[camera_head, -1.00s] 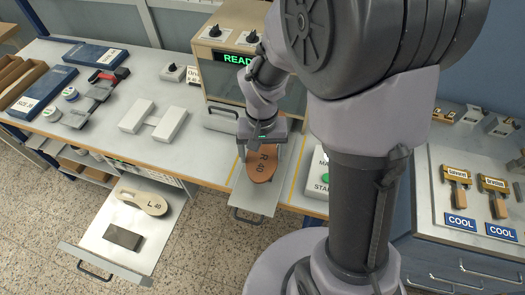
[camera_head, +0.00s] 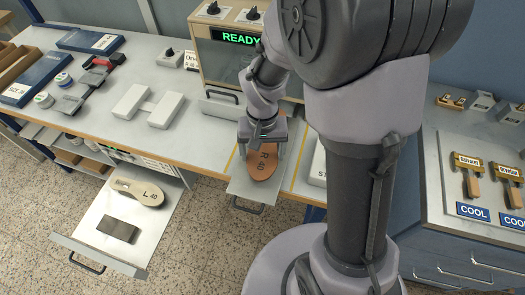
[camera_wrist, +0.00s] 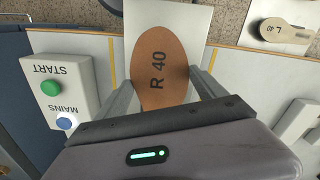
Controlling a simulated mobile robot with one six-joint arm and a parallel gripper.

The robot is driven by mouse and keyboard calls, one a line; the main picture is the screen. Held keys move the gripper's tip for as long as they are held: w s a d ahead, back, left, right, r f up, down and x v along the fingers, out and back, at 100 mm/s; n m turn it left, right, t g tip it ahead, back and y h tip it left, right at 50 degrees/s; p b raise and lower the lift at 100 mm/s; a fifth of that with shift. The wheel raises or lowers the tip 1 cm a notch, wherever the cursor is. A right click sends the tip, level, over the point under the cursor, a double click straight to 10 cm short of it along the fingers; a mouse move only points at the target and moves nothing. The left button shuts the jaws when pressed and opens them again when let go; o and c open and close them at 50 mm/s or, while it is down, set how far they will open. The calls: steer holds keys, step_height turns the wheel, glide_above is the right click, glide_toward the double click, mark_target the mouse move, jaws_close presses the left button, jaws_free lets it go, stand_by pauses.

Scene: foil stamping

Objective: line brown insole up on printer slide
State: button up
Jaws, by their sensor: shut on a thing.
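The brown insole (camera_head: 263,164), marked "R 40", lies over the grey printer slide (camera_head: 247,189), which sticks out from the table's front edge below the printer. My gripper (camera_head: 263,140) is above the insole with its fingers on either side of it. In the wrist view the insole (camera_wrist: 160,66) sits lengthwise between the two fingers (camera_wrist: 163,95), over the pale slide plate (camera_wrist: 195,20). Its lower end is hidden by my gripper's body. I cannot tell whether it rests flat on the slide.
The printer (camera_head: 228,60) reads "READY". A control box with a green START button (camera_wrist: 50,88) stands beside the slide. At left, a pulled-out tray (camera_head: 105,228) holds a beige "L 40" insole (camera_head: 138,192) and a dark block (camera_head: 118,230).

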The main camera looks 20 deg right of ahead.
steer(key=shift+f+b, duration=0.75)
steer(key=shift+b, duration=0.05)
stand_by(1.9)
steer(key=o, duration=1.4)
steer(key=shift+c, duration=0.2)
step_height(320, 180, up, 18)
steer(key=p, duration=0.7)
steer(key=shift+f, duration=0.25)
steer(key=s+a+r+t+y+b, duration=0.1)
steer(key=s+a+r+t+b, duration=0.1)
steer(key=s, duration=0.4)
steer(key=s+a+r+m+t+y+b, duration=0.1)
steer(key=s+a+t+b, duration=0.1)
steer(key=s, duration=0.5)
steer(key=shift+r+t+b, duration=0.4)
steer(key=shift+t+b, duration=0.5)
steer(key=shift+b, duration=0.25)
